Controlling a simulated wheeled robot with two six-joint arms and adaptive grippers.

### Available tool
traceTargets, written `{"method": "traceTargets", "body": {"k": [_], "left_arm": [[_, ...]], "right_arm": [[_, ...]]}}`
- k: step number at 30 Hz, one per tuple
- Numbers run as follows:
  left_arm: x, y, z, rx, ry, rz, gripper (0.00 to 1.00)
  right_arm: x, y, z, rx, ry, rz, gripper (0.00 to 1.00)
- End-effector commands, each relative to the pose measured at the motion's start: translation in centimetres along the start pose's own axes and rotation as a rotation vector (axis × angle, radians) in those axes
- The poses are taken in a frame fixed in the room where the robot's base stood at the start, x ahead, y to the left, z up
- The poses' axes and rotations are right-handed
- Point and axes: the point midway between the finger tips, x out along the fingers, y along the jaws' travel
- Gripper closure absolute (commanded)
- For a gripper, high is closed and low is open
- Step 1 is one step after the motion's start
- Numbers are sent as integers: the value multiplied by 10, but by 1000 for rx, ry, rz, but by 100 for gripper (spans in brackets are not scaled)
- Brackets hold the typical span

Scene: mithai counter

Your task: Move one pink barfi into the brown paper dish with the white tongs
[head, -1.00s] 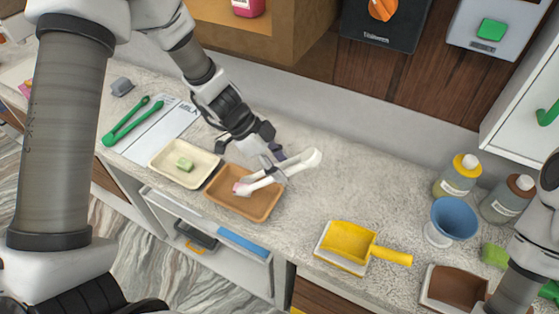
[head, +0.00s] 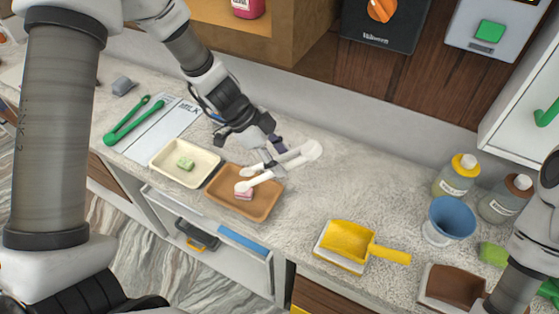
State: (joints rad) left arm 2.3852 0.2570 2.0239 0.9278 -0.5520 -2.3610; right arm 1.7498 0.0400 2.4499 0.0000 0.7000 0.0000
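The white tongs (head: 312,150) are held in my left gripper (head: 274,150), which is around their arms. Their two tips are spread apart over the brown paper dish (head: 268,203). A pink barfi (head: 244,195) lies in this dish, just under the nearer tip; I cannot tell whether that tip touches it. The cream dish (head: 160,160) to the left holds a green barfi (head: 185,163). My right arm shows at the lower right edge, but its gripper is out of the picture.
Green tongs (head: 125,127) lie at the left on a printed sheet (head: 160,137). A yellow scoop (head: 347,240), a brown tray (head: 455,285), a blue funnel (head: 453,218) and two bottles (head: 457,175) stand to the right. The counter between the brown dish and the scoop is clear.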

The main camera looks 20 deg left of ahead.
Motion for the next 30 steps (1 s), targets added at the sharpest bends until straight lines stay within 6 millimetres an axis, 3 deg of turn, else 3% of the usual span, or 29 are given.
{"method": "traceTargets", "body": {"k": [13,23,24,27,30], "left_arm": [[-58,3,-41,1,1,0,53],[-63,4,-45,0,0,1,53],[-63,4,-45,0,0,1,58],[-63,4,-45,0,0,1,94],[-63,4,-45,0,0,1,98]], "right_arm": [[-31,0,0,0,0,0,60],[-32,0,0,0,0,0,60],[-32,0,0,0,0,0,60],[-32,0,0,0,0,0,60],[-32,0,0,0,0,0,60]]}}
